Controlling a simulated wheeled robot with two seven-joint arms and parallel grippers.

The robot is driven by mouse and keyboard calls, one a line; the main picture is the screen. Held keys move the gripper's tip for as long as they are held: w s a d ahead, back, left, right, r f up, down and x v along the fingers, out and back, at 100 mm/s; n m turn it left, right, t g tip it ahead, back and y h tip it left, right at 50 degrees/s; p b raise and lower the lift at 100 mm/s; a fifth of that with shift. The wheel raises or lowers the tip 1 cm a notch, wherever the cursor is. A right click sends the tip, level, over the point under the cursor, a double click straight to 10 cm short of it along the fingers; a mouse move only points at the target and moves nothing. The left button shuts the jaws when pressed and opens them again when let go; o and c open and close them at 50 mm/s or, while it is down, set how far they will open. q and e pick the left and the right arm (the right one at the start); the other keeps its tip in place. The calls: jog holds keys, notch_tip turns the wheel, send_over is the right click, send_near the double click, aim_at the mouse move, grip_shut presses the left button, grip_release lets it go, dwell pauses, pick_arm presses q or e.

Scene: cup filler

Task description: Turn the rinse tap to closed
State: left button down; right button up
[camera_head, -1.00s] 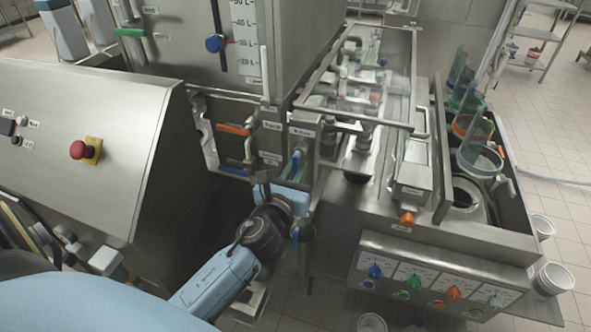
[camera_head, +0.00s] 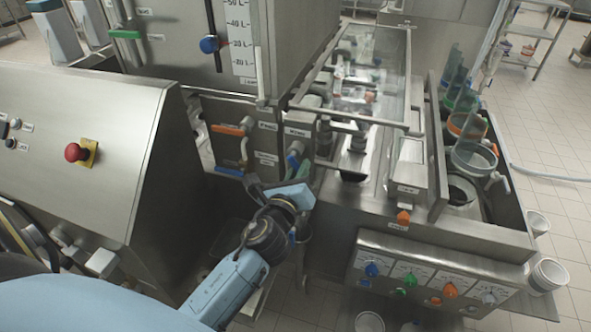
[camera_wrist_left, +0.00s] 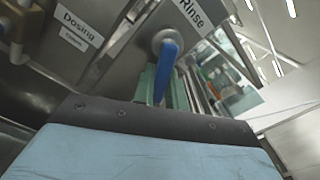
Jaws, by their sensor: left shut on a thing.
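The rinse tap's blue handle (camera_head: 292,161) sits under the "Rinse" label on the steel housing in the head view. In the left wrist view the blue handle (camera_wrist_left: 168,62) hangs from a round metal hub and points down, slightly tilted. My left gripper (camera_head: 298,172) reaches up to it from below. Its greenish finger pads (camera_wrist_left: 163,88) lie on both sides of the handle, and it is shut on the handle. The handle's lower end is hidden by the gripper body. My right gripper is out of view.
Left of the rinse tap is the dosing panel with an orange-handled tap (camera_head: 228,129). A control box with a red button (camera_head: 76,152) stands at the left. The filler bench with coloured knobs (camera_head: 411,279) is at the right.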

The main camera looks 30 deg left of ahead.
pick_arm(q)
jog(key=n, duration=0.2)
jog(key=r+n, duration=0.1)
jog(key=n, duration=0.1)
jog(key=d+n, duration=0.1)
jog(key=shift+w+d+r+n, duration=0.1)
jog(key=shift+w+r+n, duration=0.05)
jog(key=shift+n, duration=0.25)
jog(key=n, duration=0.1)
jog(key=r+n+p, duration=0.1)
jog(key=n, duration=0.1)
jog(key=shift+d, duration=0.2)
jog(key=shift+r+n+p, duration=0.2)
jog(key=shift+n, duration=0.55)
jog(key=shift+r+n+p, duration=0.15)
jog(key=shift+n+p, duration=0.05)
jog(key=shift+n, duration=0.55)
jog(key=c, duration=1.4)
grip_release()
jog(key=shift+c, duration=0.2)
